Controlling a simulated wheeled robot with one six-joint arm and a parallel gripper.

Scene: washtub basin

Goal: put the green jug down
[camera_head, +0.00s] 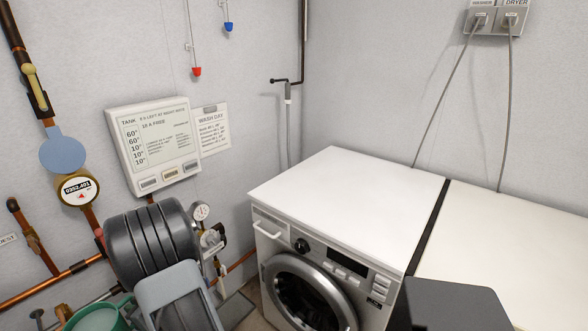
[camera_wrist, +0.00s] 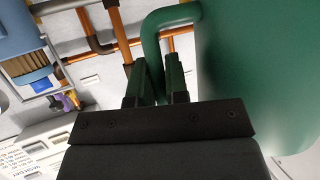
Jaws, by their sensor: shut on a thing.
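The green jug (camera_wrist: 250,70) fills the right side of the wrist view. Its curved handle (camera_wrist: 170,17) loops from the jug's body down between my gripper's two fingers. My gripper (camera_wrist: 157,75) is shut on this handle. In the head view, a green rounded rim (camera_head: 95,314) shows at the bottom left and appears to be the jug, mostly cut off by the frame. The jug's base, and whether anything supports it, are out of sight.
A white washing machine (camera_head: 340,190) has a bare top. A second white top (camera_head: 510,245) adjoins it on the right. Copper pipes (camera_head: 50,284), a round meter (camera_head: 77,190) and a dark ribbed cylinder (camera_head: 150,245) crowd the left. A tank panel (camera_head: 155,145) hangs on the wall.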

